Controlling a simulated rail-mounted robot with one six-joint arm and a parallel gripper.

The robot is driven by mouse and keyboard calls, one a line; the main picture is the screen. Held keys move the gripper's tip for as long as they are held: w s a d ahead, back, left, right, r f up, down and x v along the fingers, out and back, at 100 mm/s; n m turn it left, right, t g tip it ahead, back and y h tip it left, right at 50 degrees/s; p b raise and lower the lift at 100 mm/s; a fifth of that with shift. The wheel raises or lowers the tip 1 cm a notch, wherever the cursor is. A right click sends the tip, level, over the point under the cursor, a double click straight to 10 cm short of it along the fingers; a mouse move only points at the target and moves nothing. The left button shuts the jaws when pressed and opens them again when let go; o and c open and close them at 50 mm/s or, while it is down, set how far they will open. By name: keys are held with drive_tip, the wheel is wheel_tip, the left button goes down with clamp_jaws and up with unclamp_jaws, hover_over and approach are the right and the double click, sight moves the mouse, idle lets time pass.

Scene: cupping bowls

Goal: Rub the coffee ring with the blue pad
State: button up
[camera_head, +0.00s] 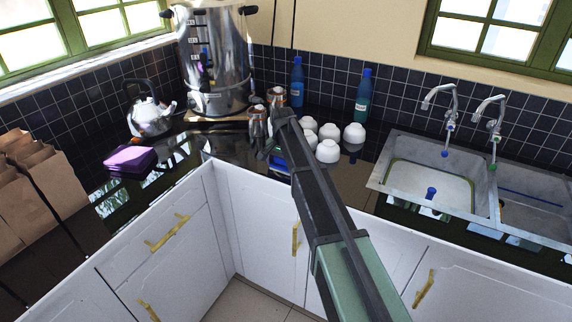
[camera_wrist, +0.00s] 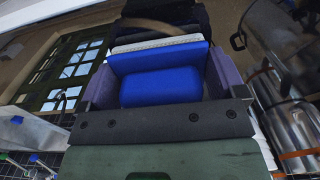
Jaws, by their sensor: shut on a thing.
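My gripper (camera_wrist: 160,72) is shut on the blue pad (camera_wrist: 160,88), which sits between its two fingers in the wrist view. A thin whitish layer shows along the pad's far side. In the head view my gripper (camera_head: 277,155) is low over the dark counter, left of the white bowls, and a bit of blue pad (camera_head: 281,160) shows beside my arm. A brown curved band (camera_wrist: 150,25) just beyond the pad in the wrist view may be part of the coffee ring. No ring shows in the head view, where my arm covers that spot. I cannot tell whether the pad touches the counter.
Several white bowls (camera_head: 327,150) stand right of my gripper. Metal canisters (camera_head: 258,122) and a large steel urn (camera_head: 214,60) stand behind and left. Two bottles (camera_head: 363,97) are at the back wall. Purple pads (camera_head: 130,160) and a kettle (camera_head: 151,115) are left; a sink (camera_head: 432,180) is right.

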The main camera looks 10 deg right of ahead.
drive_tip(key=shift+w+a+f, duration=0.1)
drive_tip(key=shift+w+a, duration=0.7)
drive_tip(key=shift+a, duration=0.2)
drive_tip(key=shift+w+d, duration=0.4)
drive_tip(key=shift+w, duration=0.2)
drive_tip(key=shift+s+d, duration=1)
drive_tip(key=shift+s, duration=0.1)
drive_tip(key=shift+s+d, duration=1.1)
drive_tip(key=shift+d, duration=0.25)
drive_tip(key=shift+s+d, duration=1.05)
drive_tip(key=shift+d, duration=0.25)
drive_tip(key=shift+s+d, duration=1.1)
drive_tip(key=shift+d, duration=0.05)
drive_tip(key=shift+w, duration=0.1)
drive_tip(key=shift+w+a, duration=0.65)
drive_tip(key=shift+a, duration=0.1)
drive_tip(key=shift+w+a, duration=1.8)
drive_tip(key=shift+a, duration=0.25)
drive_tip(key=shift+w+a, duration=1.75)
drive_tip(key=shift+a, duration=0.3)
wheel_tip(320, 180, up, 6)
drive_tip(key=p, duration=0.6)
drive_tip(key=shift+d, duration=0.1)
